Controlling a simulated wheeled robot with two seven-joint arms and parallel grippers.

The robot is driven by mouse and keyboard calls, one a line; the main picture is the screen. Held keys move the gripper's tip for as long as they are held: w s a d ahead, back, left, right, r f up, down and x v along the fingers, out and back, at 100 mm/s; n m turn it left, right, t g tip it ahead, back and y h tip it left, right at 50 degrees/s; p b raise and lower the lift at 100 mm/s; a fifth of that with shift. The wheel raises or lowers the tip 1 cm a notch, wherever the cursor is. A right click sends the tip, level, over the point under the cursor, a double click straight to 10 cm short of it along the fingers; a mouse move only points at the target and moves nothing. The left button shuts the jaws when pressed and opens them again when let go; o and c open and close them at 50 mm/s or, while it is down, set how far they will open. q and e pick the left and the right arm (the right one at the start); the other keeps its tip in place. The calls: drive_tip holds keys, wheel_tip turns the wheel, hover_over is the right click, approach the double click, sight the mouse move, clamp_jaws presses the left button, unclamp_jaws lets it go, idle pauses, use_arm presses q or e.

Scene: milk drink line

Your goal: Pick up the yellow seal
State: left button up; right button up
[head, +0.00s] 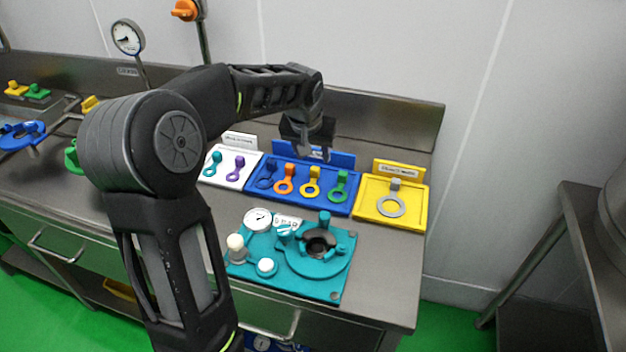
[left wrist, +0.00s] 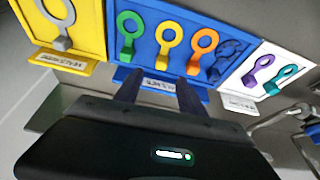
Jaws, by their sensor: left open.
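The yellow seal (head: 312,182), a ring with a block-shaped handle, lies on the blue tray (head: 320,207) between an orange seal (head: 285,178) and a green seal (head: 338,186). It also shows in the left wrist view (left wrist: 168,38), between the green and orange seals. My left gripper (head: 314,154) is open and empty. It hangs above the rear edge of the blue tray, behind the yellow seal and apart from it. In the left wrist view its two fingers (left wrist: 160,97) point towards the tray's label side. My right gripper is not in view.
A dark blue seal (head: 267,174) shares the blue tray. A white tray (head: 222,181) with teal and purple seals stands left; a yellow tray (head: 419,224) with a grey seal stands right. A teal fixture (head: 330,290) sits in front. The counter's right front is clear.

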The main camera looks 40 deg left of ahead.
sight(315, 169)
use_arm(q)
drive_tip(key=shift+x, duration=1.25)
drive_tip(key=shift+w+f+p, duration=0.1)
drive_tip(key=shift+f+p, duration=0.25)
drive_tip(key=shift+f, duration=0.15)
drive_tip(key=p+x, duration=0.1)
drive_tip(key=x, duration=0.3)
drive_tip(key=shift+a+f, duration=0.1)
drive_tip(key=shift+a, duration=0.05)
clamp_jaws()
